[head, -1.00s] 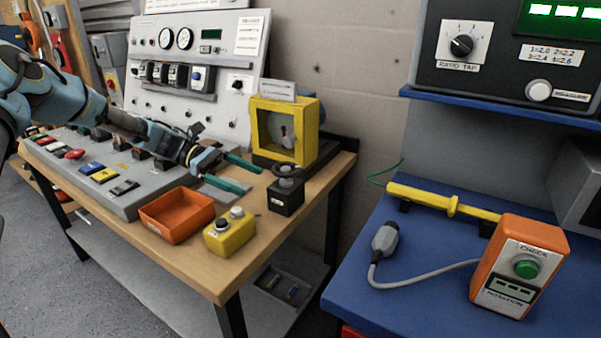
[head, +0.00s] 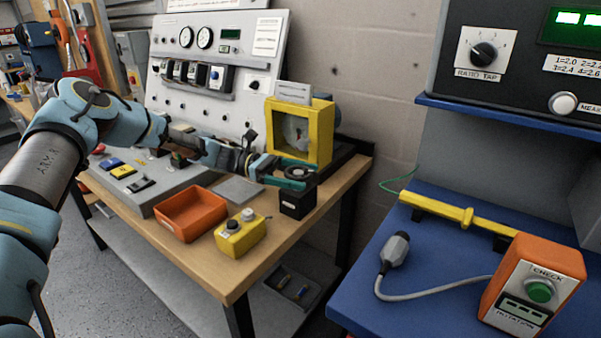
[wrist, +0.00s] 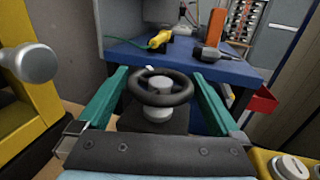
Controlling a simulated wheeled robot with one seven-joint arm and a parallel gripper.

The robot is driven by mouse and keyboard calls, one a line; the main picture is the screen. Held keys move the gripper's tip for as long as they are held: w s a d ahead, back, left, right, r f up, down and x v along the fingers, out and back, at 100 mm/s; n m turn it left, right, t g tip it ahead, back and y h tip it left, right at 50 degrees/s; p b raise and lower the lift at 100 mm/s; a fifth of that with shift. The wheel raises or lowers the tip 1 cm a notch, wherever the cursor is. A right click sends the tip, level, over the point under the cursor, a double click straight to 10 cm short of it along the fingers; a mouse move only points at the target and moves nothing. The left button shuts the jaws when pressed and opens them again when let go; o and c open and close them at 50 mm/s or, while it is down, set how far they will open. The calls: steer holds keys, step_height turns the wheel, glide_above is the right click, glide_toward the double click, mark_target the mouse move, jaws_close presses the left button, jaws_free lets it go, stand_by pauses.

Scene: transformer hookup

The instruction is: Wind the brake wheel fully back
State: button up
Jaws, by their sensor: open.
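The brake wheel (wrist: 160,89) is a small dark handwheel with a grey hub on a black block (head: 297,200). It stands upright on the wooden bench, in front of the yellow-framed unit. In the wrist view it sits between the two green fingers of my gripper (wrist: 160,98), with a gap on each side. My gripper (head: 290,176) is open around the wheel and seems not to touch it. In the head view the fingers partly cover the wheel.
The yellow frame (head: 327,135) stands close behind the gripper. An orange tray (head: 190,213) and a yellow button box (head: 240,236) lie at the bench front. A blue table (head: 400,290) to the right carries a yellow rod (head: 440,208), grey plug (head: 393,248) and orange check box (head: 530,282).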

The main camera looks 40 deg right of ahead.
steer(key=shift+c, duration=0.2)
steer(key=c, duration=1)
steer(key=shift+c, duration=0.2)
steer(key=shift+n+t+h+p, duration=0.3)
steer(key=shift+n+h, duration=0.1)
steer(key=shift+h, duration=0.2)
steer(key=shift+r+n+t+h+p, duration=0.15)
steer(key=shift+n+t+h+p, duration=0.7)
steer(key=shift+h, duration=0.25)
steer(key=n+t+h+p, duration=0.2)
steer(key=n+t+h, duration=0.1)
steer(key=t, duration=0.1)
steer(key=shift+w+n+p, duration=0.1)
steer(key=shift+n+p, duration=0.25)
steer(key=n+t+h+p, duration=0.2)
steer(key=t+p, duration=0.2)
steer(key=shift+n, duration=0.3)
steer(key=shift+d+f+n+t+h+p, duration=0.1)
steer(key=shift+f+n+t+h+p, duration=0.2)
steer(key=shift+t+p, duration=0.35)
steer(key=shift+r, duration=0.1)
